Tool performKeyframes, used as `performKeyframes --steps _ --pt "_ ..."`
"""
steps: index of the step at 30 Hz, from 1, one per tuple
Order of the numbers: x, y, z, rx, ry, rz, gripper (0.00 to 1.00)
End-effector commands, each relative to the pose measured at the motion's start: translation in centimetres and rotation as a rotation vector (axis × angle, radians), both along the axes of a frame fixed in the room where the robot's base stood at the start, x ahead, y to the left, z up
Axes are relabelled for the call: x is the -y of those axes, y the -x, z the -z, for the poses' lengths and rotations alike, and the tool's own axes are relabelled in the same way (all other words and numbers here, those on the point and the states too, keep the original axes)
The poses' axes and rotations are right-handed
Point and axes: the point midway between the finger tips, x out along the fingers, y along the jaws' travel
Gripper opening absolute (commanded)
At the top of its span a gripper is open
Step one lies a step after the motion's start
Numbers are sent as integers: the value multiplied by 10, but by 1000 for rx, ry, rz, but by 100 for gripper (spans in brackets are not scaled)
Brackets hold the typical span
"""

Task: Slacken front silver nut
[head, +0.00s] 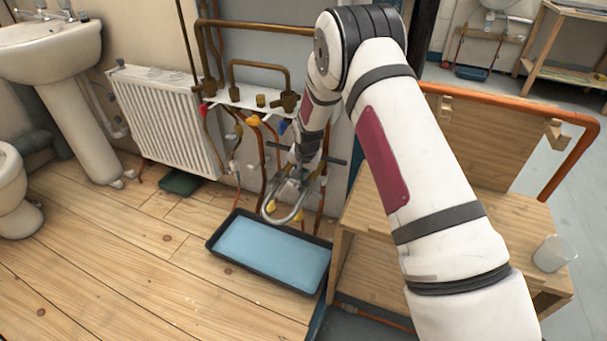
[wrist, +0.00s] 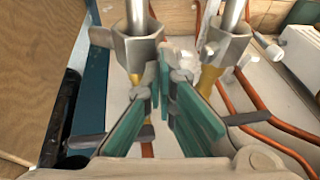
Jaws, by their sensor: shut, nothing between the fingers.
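In the wrist view, two silver hex nuts sit on silver pipes, a left nut (wrist: 138,48) and a right nut (wrist: 226,46). Each has a yellow fitting just beyond it. I cannot tell which of them is the front one. My gripper (wrist: 163,68) has teal-padded fingers with their tips close together between the two nuts. It is shut and holds neither nut. In the head view my gripper (head: 287,203) hangs low in front of the pipework, above the blue tray. The nuts cannot be made out there.
A blue tray (head: 272,251) with a dark rim lies on the wood floor below the pipes. A white radiator (head: 168,122) and a basin (head: 50,48) stand left. A wooden bench (head: 480,205) with a clear cup (head: 553,254) is close on the right. Copper pipes (wrist: 290,145) run nearby.

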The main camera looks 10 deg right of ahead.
Motion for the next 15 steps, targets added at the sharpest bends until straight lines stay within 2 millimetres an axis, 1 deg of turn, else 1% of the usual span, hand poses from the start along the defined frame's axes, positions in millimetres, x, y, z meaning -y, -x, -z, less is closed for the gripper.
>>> performKeyframes --steps 15 --pt "-3 -2 1 -58 80 -1 0"
